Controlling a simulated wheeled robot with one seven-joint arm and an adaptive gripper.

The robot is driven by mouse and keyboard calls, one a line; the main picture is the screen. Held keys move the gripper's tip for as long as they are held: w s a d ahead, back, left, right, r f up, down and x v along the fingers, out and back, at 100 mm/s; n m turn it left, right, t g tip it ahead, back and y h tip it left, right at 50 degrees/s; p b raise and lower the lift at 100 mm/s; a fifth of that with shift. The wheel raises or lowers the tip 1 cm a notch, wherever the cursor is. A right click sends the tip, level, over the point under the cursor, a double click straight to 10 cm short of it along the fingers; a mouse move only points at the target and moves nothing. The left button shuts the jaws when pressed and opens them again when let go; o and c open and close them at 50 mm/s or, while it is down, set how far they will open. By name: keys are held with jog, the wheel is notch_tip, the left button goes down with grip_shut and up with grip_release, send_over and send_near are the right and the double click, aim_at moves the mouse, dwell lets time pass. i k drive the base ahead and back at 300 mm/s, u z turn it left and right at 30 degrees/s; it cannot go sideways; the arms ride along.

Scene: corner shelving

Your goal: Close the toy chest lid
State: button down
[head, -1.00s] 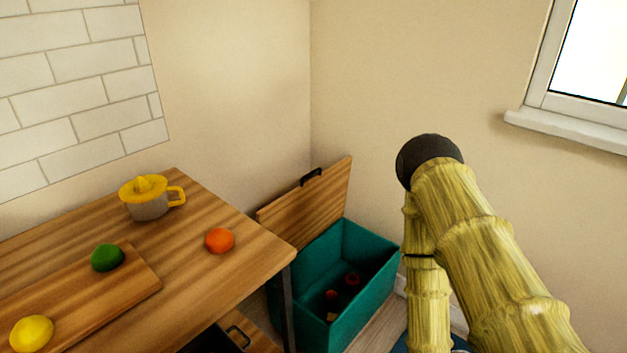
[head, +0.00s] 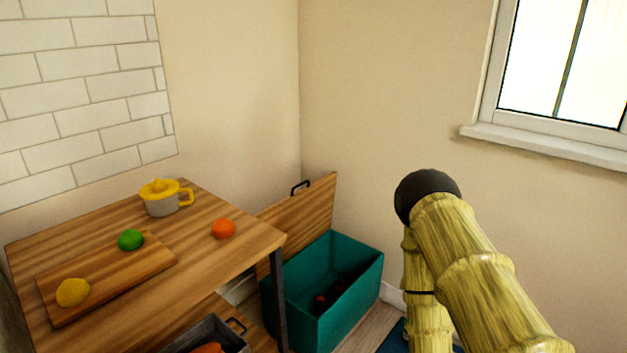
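The toy chest (head: 345,306) is a teal box on the floor in the corner, right of the wooden table. Its wooden lid (head: 308,212) stands open, tilted up at the back, with a dark handle (head: 300,187) on its upper edge. A few small dark and red things lie inside the chest. My bamboo-textured arm rises at the right of the head view, in front of the wall. My gripper is not in view.
The wooden table (head: 218,262) stands beside the chest, with a yellow juicer cup (head: 162,198), an orange (head: 223,228), and a cutting board (head: 108,283) bearing a lime and a lemon. A window (head: 565,70) is at right.

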aim_at(307, 214)
jog(key=z, duration=0.15)
jog(key=i, duration=1.05)
jog(key=u, duration=0.15)
